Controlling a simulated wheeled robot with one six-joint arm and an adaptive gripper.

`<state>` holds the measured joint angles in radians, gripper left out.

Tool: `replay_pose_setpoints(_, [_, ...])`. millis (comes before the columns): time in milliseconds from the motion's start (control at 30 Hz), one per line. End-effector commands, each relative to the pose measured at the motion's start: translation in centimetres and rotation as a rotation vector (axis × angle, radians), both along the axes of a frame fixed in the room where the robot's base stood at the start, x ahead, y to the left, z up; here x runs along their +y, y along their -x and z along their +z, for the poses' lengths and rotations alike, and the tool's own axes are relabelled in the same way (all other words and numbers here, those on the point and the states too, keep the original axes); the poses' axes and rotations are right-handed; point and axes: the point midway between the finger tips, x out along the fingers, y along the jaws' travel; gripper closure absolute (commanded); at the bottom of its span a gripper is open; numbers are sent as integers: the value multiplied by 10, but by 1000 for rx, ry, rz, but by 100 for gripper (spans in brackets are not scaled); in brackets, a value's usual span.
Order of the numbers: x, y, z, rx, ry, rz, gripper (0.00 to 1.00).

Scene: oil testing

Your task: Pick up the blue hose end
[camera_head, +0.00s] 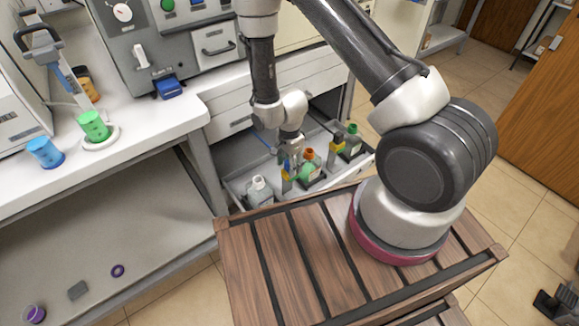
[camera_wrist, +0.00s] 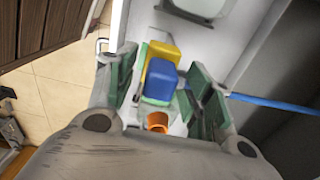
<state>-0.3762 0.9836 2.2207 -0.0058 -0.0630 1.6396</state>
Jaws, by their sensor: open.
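A blue block-shaped piece (camera_wrist: 161,83), which looks like the blue hose end, sits between the two green-padded fingers of my gripper (camera_wrist: 166,88) in the wrist view. A yellow block (camera_wrist: 163,52) is right beside it. A blue hose (camera_wrist: 275,103) runs off to the right from behind the right finger; its join to the blue piece is hidden. My gripper is open, with gaps showing beside the blocks. In the head view my gripper (camera_head: 291,157) points down into the open drawer (camera_head: 232,181), over a small yellow-and-blue piece (camera_head: 287,180).
The drawer also holds a white-capped bottle (camera_head: 260,191), an orange-capped green bottle (camera_head: 309,168) and a green-capped bottle (camera_head: 352,143). The orange cap (camera_wrist: 157,122) shows close between the fingers. The drawer walls and the counter (camera_head: 140,118) are nearby.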

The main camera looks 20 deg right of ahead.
Motion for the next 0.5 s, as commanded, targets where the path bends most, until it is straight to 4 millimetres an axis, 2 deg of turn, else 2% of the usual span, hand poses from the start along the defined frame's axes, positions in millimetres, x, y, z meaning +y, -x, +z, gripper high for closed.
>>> replay_pose_setpoints(133, [0, 0, 0, 0, 0, 0, 50])
replay_pose_setpoints(367, [0, 0, 1, 0, 0, 1, 92])
replay_pose_setpoints(400, [0, 0, 1, 0, 0, 1, 96])
replay_pose_setpoints(500, [0, 0, 1, 0, 0, 1, 96])
